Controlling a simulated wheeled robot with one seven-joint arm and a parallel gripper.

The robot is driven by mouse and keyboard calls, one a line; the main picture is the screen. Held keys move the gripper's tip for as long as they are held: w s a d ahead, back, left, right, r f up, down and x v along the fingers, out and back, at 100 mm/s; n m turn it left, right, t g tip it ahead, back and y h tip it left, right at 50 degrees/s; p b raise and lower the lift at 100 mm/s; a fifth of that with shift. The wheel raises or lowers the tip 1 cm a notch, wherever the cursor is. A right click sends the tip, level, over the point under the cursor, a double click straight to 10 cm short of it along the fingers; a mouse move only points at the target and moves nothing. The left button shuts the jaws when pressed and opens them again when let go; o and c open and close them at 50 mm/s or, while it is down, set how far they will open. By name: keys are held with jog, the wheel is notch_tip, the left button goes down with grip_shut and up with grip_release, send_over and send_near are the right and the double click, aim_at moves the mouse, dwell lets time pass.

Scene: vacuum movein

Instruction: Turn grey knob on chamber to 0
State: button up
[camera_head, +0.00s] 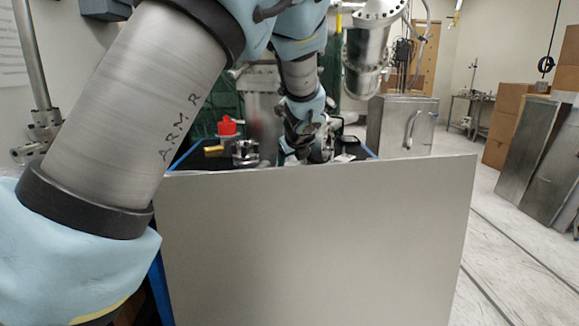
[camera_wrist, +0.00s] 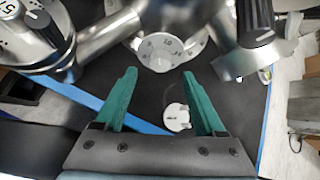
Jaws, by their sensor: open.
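In the wrist view, a grey round knob (camera_wrist: 160,52) with printed numbers sits on the metal chamber body (camera_wrist: 175,15) at the top centre. My gripper (camera_wrist: 160,74) has two green fingers spread apart, with nothing between their tips. The knob lies just beyond the fingertips, roughly centred between them; I cannot tell whether they touch it. The number at its pointer is too small to read surely. In the head view my gripper (camera_head: 303,140) is over the dark bench top, and the grey knob is not clearly made out there.
Black knobs stand at the wrist view's upper right (camera_wrist: 255,18) and upper left (camera_wrist: 12,8). A pale round piece (camera_wrist: 177,117) lies on the black surface. In the head view, a red knob (camera_head: 227,127) is left of my gripper; a grey panel (camera_head: 315,240) stands in front.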

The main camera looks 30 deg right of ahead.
jog(key=x, duration=0.5)
grip_shut()
dwell(0.6)
